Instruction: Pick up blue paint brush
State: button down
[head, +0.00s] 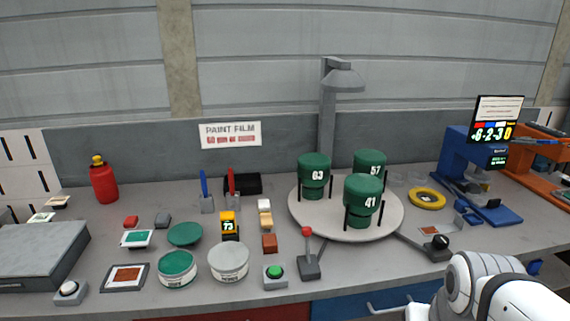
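A thin blue brush (204,184) stands upright in a small grey holder (207,205) toward the back left of the bench. A red brush (231,181) stands upright in its own holder just right of it. Part of my white arm shows at the lower right corner, far from the blue brush. My gripper itself is not in the picture.
Paint cans (177,274), a green disc (185,234) and a yellow gauge marked 73 (229,222) lie in front of the brushes. A black box (242,184) is behind. A round platform (300,214) with green cylinders stands right. A red bottle (103,182) is left.

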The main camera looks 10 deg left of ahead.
aim_at(204, 184)
jog(key=u, duration=0.9)
jog(key=k, duration=0.4)
jog(key=u, duration=1.05)
jog(key=i, duration=1.95)
jog(key=z, duration=0.7)
